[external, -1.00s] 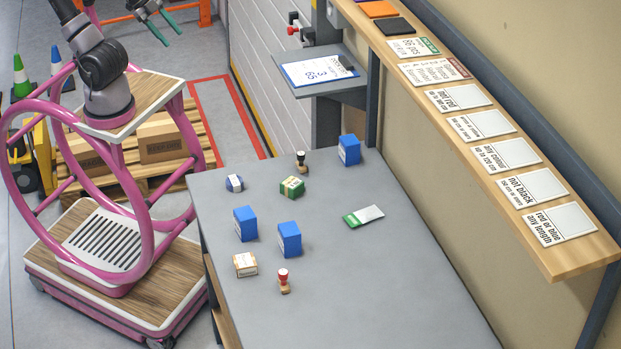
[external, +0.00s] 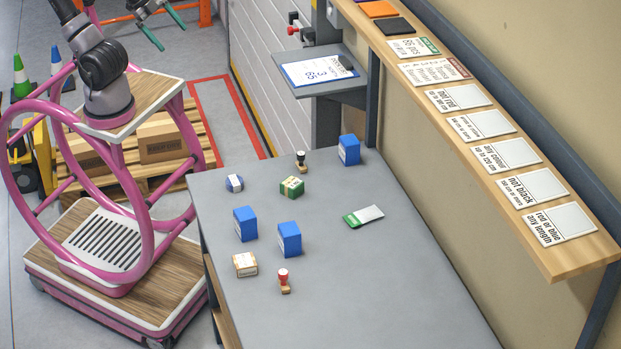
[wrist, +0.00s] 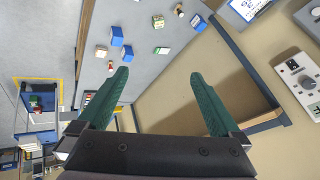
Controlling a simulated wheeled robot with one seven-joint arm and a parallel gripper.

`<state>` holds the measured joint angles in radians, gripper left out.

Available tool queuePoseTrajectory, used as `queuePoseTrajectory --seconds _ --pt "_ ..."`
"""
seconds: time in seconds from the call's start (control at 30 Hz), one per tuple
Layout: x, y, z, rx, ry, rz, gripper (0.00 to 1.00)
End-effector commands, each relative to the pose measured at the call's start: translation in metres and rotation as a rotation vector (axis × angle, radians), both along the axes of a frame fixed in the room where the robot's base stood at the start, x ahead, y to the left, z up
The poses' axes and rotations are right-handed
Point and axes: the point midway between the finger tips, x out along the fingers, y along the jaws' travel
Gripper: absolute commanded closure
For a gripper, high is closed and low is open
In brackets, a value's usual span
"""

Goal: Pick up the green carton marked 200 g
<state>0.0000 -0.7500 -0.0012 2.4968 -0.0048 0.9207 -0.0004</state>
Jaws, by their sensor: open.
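My gripper (external: 173,39) is at the top left of the external view, above the floor and well away from the carton. In the wrist view its two green fingers (wrist: 156,82) are spread apart with nothing between them.
Blue boxes (external: 245,224) stand near the carton, one further back (external: 349,150). A wooden shelf (external: 580,255) overhangs the right side.

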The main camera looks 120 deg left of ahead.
Motion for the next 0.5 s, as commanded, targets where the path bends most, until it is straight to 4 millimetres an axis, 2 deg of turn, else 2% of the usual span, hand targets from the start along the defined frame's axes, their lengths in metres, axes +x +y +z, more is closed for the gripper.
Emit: queuePoseTrajectory --seconds 0.17,0.27,0.37,0.5 --pt "0.014 0.004 -0.004 -0.017 -0.001 0.054 0.0" --pt "0.041 0.011 -0.014 -0.055 -0.011 0.152 0.0" --pt "0.077 0.022 -0.033 -0.117 -0.03 0.283 0.0" --pt "0.127 0.04 -0.068 -0.231 -0.062 0.463 0.0"
